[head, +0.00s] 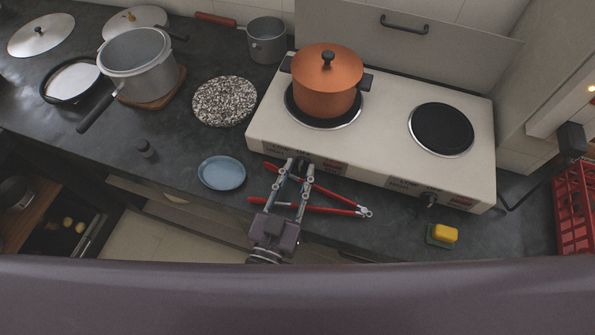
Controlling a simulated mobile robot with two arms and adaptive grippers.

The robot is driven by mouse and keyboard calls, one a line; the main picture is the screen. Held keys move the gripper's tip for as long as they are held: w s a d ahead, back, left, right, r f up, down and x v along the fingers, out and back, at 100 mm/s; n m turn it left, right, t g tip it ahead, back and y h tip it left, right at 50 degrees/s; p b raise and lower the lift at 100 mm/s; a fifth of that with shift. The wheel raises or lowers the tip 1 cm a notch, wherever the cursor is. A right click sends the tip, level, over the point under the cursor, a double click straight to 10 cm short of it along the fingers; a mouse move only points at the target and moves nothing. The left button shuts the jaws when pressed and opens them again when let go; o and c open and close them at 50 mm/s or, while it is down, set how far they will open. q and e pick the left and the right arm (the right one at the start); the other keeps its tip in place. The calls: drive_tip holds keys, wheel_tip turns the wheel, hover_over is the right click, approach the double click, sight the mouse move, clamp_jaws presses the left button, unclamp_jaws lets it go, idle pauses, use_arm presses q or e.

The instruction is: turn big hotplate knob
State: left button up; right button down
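The white two-plate hotplate (395,105) stands on the dark counter. Its left plate (351,119) lies under an orange pot, and the right plate (441,129) is bare. My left gripper (300,166) points at the hotplate's front face below the orange pot. Its fingertips are a small distance apart, with the dark left knob (303,166) largely hidden between them. I cannot tell whether the fingers touch it. The other knob (429,199) shows uncovered at the right of the front face. My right gripper is not in view.
The lidded orange pot (327,84) stands on the left plate. Red-handled tools (330,204) lie by my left gripper. A blue plate (222,172) lies left of it, and a yellow sponge (445,233) to the right. A red crate (574,205) is at the right edge.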

use_arm(q)
drive_tip(key=shift+c, duration=0.3)
clamp_jaws()
drive_tip(key=shift+r+n+p, duration=0.1)
drive_tip(key=shift+n+p, duration=0.35)
drive_tip(key=shift+n, duration=0.05)
drive_tip(key=shift+a+n+p, duration=0.15)
drive_tip(key=shift+n+p, duration=0.45)
drive_tip(key=shift+n, duration=0.4)
drive_tip(key=shift+w+a+f+n+p, duration=0.1)
drive_tip(key=shift+n+p, duration=0.2)
drive_tip(key=shift+n, duration=0.65)
drive_tip(key=shift+a+f+n+p, duration=0.1)
drive_tip(key=shift+n+p, duration=0.2)
drive_tip(key=shift+n, duration=0.65)
